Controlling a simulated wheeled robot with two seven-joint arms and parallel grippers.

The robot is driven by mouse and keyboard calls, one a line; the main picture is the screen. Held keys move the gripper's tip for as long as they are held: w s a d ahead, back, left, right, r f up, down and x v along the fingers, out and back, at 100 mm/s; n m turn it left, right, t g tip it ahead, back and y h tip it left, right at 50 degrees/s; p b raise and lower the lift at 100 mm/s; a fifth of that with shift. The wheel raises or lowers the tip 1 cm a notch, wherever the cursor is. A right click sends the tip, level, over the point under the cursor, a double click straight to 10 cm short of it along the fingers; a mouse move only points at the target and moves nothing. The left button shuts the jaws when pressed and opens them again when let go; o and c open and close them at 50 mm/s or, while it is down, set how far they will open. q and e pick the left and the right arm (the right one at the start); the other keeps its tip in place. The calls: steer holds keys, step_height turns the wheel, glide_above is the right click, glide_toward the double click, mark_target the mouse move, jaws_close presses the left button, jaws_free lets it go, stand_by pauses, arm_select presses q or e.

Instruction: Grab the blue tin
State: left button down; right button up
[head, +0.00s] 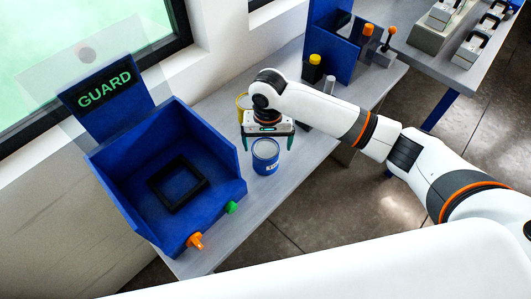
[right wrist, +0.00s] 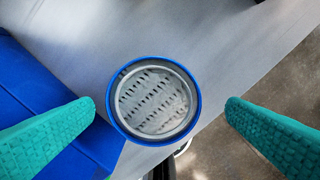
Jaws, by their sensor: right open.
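The blue tin (head: 265,160) stands upright on the grey table, right of the blue guard box, in the head view. Its pale label shows on the side. In the right wrist view I look down on the tin (right wrist: 153,101), with a blue rim around a pale, dark-flecked top. My right gripper (head: 267,143) is open above the tin in the head view. Its green fingers stand on either side of the tin in the right wrist view (right wrist: 163,110), apart from it. My left gripper is not in view.
The blue box (head: 115,170) with the GUARD panel stands close on the left, with orange (head: 195,240) and green (head: 231,207) knobs in front. A yellow tin (head: 242,101) is partly hidden behind my gripper. A black bottle with a yellow cap (head: 313,68) stands farther back. The table edge is close.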

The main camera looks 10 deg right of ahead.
mark_target(265, 148)
steer(key=f, duration=0.1)
steer(key=f+p, duration=0.1)
steer(key=f, duration=0.3)
steer(key=shift+w+a+p, duration=0.1)
steer(key=shift+a+p, duration=0.15)
steer(key=shift+p, duration=0.05)
steer(key=shift+f, duration=0.45)
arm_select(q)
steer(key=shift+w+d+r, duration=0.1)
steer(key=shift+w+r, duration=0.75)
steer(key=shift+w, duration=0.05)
arm_select(e)
steer(key=c, duration=1.3)
